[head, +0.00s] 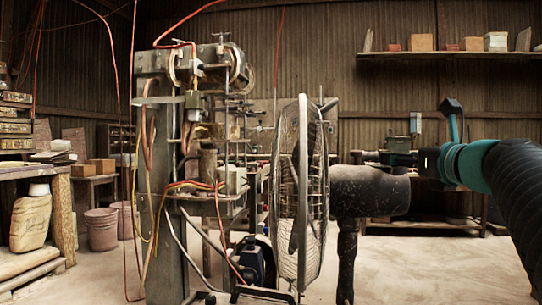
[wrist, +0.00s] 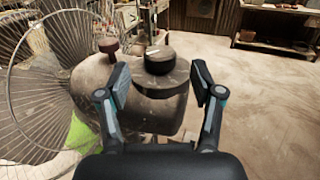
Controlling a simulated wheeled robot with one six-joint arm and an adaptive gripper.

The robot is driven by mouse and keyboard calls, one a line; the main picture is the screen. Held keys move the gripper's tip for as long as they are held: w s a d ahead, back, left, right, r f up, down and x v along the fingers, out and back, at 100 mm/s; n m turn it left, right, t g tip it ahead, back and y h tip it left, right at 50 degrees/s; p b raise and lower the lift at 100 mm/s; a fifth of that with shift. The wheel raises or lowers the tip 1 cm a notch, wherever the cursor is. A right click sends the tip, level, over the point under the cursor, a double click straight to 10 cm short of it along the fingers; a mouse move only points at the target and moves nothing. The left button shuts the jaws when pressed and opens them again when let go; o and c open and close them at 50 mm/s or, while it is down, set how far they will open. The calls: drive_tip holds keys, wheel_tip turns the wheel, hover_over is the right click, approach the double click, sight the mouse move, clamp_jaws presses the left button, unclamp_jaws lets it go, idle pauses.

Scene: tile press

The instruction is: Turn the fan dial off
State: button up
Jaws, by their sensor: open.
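The fan's round wire cage (head: 300,190) stands in the middle of the head view, with its dark motor housing (head: 370,190) to the right. In the wrist view the worn housing (wrist: 95,90) fills the centre and the cage (wrist: 35,90) is at left. A dark round knob, seemingly the fan dial (wrist: 158,60), sits on the housing with a small pale mark on its top. A smaller brown knob (wrist: 108,45) is left of it. My gripper (wrist: 160,84) is open, its fingers either side of the dial in the picture. I cannot tell whether they touch it.
A tall machine (head: 165,170) with hanging cables and hoses stands left of the fan. A wall shelf (head: 450,54) with boxes is at the upper right, and a low bench (head: 440,222) stands behind. Open dusty floor (wrist: 245,100) lies right of the fan.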

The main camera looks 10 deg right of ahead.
drive_tip(key=shift+w+a, duration=0.15)
drive_tip(key=shift+w, duration=1.15)
drive_tip(key=shift+w+a, duration=0.15)
drive_tip(key=shift+w, duration=1.15)
drive_tip(key=c, duration=1.2)
